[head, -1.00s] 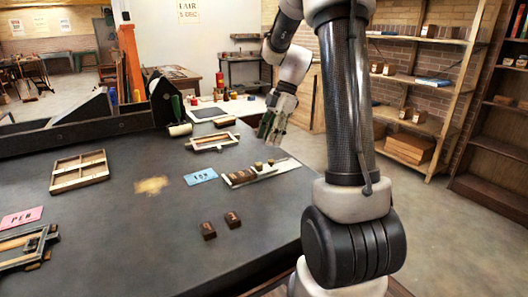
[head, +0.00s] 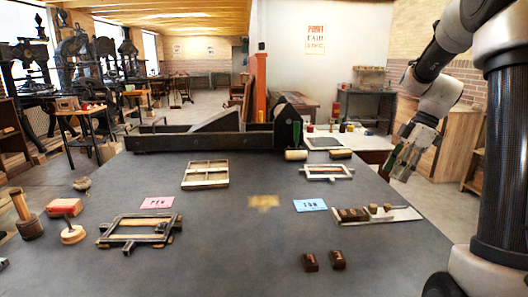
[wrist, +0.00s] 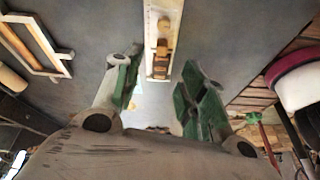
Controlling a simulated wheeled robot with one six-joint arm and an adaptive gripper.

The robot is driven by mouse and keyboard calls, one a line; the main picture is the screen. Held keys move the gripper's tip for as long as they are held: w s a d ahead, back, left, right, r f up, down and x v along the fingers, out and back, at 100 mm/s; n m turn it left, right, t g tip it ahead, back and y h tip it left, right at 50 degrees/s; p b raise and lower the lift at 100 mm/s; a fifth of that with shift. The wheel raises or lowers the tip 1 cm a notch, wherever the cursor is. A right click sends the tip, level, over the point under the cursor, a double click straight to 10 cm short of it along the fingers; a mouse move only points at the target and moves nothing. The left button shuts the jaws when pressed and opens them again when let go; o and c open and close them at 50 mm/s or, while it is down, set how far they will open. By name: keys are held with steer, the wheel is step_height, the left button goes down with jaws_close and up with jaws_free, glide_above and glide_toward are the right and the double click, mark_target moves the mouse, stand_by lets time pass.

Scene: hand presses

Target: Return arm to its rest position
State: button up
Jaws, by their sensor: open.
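My gripper (head: 405,160) hangs at the right edge of the dark table in the head view, past the tray of type blocks. In the wrist view my gripper (wrist: 157,88) has its two green-padded fingers apart with nothing between them. The white tray (wrist: 152,20) holding small brown blocks shows beyond the fingertips, on the table below. The same tray (head: 408,214) lies at the table's right side in the head view. My arm is bent, and it stands at the right of the picture.
On the table (head: 230,255) are a pink card (head: 157,203), a blue card (head: 310,205), two dark blocks (head: 310,262), a wooden compartment box (head: 206,183) and metal frames (head: 137,232). A long black press bed (head: 190,141) runs along the back. The table's front middle is clear.

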steer(key=s+a+r+m+t+h, duration=0.1)
steer(key=s+a+m, duration=0.1)
steer(key=s+m, duration=0.3)
steer(key=s+a+r+m+t+h, duration=0.2)
steer(key=s+m, duration=0.3)
steer(key=s, duration=0.6)
steer(key=s+a+r+m+t+h, duration=0.1)
steer(key=s+a+r+m, duration=0.1)
steer(key=s+m, duration=0.3)
steer(key=s+a, duration=0.1)
steer(key=s, duration=0.1)
steer(key=shift+s+r, duration=0.25)
steer(key=shift+s, duration=0.15)
stand_by(0.7)
